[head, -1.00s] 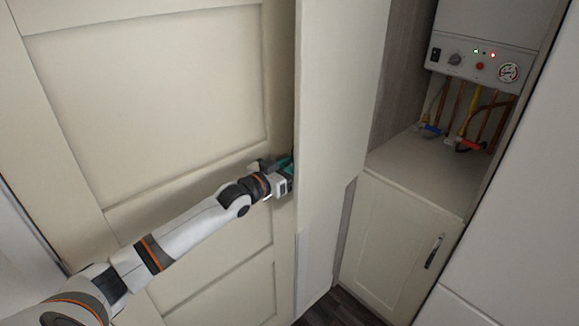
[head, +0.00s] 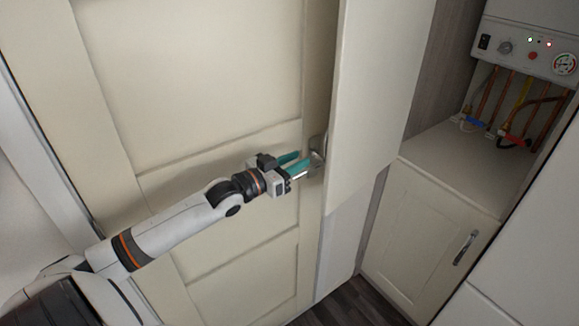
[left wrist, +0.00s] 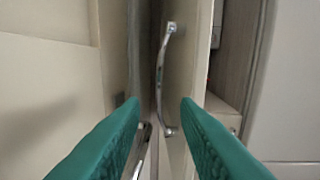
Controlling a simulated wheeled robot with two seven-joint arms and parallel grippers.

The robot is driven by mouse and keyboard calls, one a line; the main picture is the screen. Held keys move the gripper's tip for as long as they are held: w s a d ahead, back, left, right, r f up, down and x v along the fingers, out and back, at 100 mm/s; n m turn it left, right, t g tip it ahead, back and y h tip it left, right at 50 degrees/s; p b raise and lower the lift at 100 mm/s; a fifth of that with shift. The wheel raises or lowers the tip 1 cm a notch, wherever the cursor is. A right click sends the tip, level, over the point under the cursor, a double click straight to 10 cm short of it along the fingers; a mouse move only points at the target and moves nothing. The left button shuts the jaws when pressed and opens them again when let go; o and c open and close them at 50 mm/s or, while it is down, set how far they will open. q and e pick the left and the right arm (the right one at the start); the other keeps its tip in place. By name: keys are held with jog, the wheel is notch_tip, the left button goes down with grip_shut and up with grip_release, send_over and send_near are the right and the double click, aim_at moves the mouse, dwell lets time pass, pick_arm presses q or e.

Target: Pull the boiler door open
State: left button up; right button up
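A tall cream leaf (head: 375,100), which seems to be the boiler door, stands ajar with the cupboard interior showing to its right. A curved chrome handle (left wrist: 160,75) is on its narrow-looking face in the left wrist view. In the head view a chrome handle (head: 317,155) shows by the leaf's left edge. My left gripper (head: 304,163) is close to it, at the left of the leaf. Its teal fingers are apart in the left wrist view (left wrist: 161,105), with nothing clearly gripped. A second chrome bar (left wrist: 141,152) shows low beside the left finger. My right gripper is out of view.
A large cream panelled door (head: 200,70) fills the left side, close behind my left arm. The white boiler (head: 525,40), with pipes below, is above a shelf (head: 455,165). A lower cupboard (head: 420,235) with a handle is beneath. Dark floor (head: 345,305) shows at the bottom.

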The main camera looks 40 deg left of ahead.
pick_arm(q)
jog(key=shift+v, duration=0.8)
jog(key=s+d+f+g+y, duration=0.1)
jog(key=s+d+f+g, duration=0.2)
jog(key=s+d+f, duration=0.4)
jog(key=s+d+f+g+y, duration=0.1)
jog(key=s+d+f+g, duration=0.3)
jog(key=f, duration=0.5)
jog(key=s+d+f+g+y, duration=0.1)
jog(key=s+d+f+g, duration=0.15)
jog(key=s, duration=0.55)
jog(key=s+d+f+g+y, duration=0.1)
jog(key=s+d+f+g, duration=0.2)
jog(key=s, duration=0.6)
notch_tip(320, 180, down, 28)
jog(key=s+g, duration=0.3)
jog(key=s+a+f, duration=0.3)
jog(key=s+f, duration=1)
jog(key=s, duration=0.2)
jog(key=shift+g, duration=0.45)
